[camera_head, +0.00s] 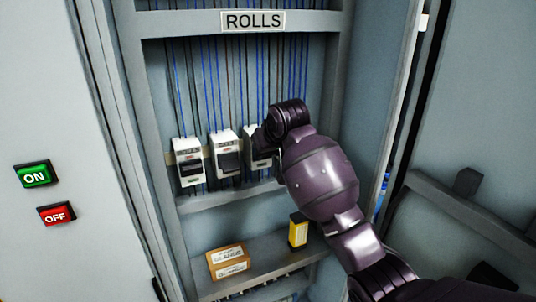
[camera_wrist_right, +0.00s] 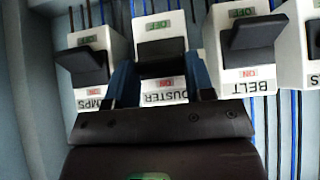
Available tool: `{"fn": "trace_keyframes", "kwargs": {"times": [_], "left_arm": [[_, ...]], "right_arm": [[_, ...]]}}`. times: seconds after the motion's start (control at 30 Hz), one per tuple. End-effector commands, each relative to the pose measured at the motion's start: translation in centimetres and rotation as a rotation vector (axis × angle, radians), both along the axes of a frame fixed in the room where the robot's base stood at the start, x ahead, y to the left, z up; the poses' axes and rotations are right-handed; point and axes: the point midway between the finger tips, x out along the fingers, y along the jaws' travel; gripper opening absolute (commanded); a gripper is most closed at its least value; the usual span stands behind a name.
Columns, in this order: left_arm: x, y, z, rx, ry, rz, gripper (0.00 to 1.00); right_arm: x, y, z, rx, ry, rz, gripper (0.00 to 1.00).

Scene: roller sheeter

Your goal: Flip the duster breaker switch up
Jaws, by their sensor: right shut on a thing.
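The duster breaker (camera_wrist_right: 162,97) is white with an upside-down DUSTER label in the right wrist view. Its dark switch lever (camera_wrist_right: 160,48) lies between the green OFF mark and the red ON mark. My right gripper (camera_wrist_right: 160,76) has a finger on each side of the lever and is shut on it. In the head view the duster breaker (camera_head: 249,133) is the third from the left, partly covered by my right gripper (camera_head: 264,136). I cannot tell the lever's exact position. My left gripper is not in view.
The belt breaker (camera_wrist_right: 245,80) stands close beside it, and it also shows in the head view (camera_head: 223,146). Another breaker (camera_wrist_right: 95,97) is on the other side. A shelf below holds a cardboard box (camera_head: 228,262) and a yellow-black item (camera_head: 298,231). Cabinet walls frame the recess.

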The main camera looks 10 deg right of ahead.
Motion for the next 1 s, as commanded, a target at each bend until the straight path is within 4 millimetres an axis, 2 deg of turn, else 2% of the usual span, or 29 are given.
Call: {"fn": "trace_keyframes", "kwargs": {"times": [0.33,0.93,0.97,1.0], "left_arm": [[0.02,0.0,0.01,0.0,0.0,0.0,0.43],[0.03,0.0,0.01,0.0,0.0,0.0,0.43],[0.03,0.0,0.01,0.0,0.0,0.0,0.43],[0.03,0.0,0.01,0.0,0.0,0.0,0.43]], "right_arm": [[0.45,0.16,0.54,-0.049,0.154,-0.001,0.25],[0.52,0.17,0.54,-0.061,0.189,-0.001,0.25],[0.52,0.17,0.54,-0.061,0.189,-0.001,0.53],[0.52,0.17,0.54,-0.06,0.188,-0.001,0.59]]}}
